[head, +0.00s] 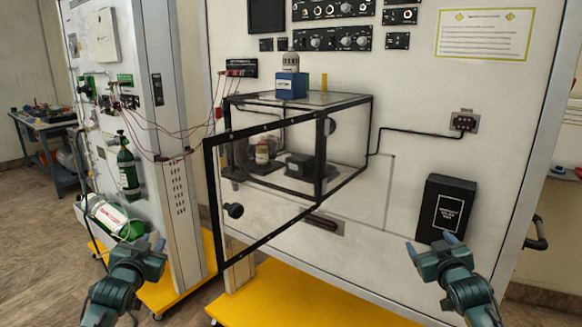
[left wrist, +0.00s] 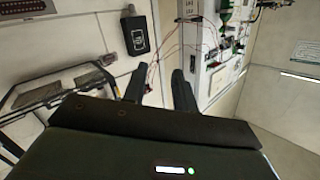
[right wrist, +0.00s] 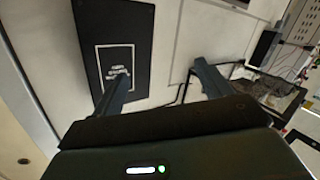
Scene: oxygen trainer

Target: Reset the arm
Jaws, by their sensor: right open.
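My left gripper (head: 150,244) is at the lower left of the head view, in front of the left panel stand. Its two fingers are apart with nothing between them, the gap narrower than on the right, as the left wrist view (left wrist: 157,88) also shows. My right gripper (head: 431,244) is at the lower right, in front of the white panel and below the black box (head: 448,205). Its fingers are wide apart and empty, as the right wrist view (right wrist: 160,80) also shows. Neither gripper visibly touches anything.
A clear chamber (head: 345,150) is mounted on the white panel, its black-framed door (head: 211,190) swung open toward me. A blue box (head: 291,86) stands on top. A green cylinder (head: 112,217) lies on the left stand. Yellow bases (head: 310,298) extend below. A workbench (head: 45,120) stands far left.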

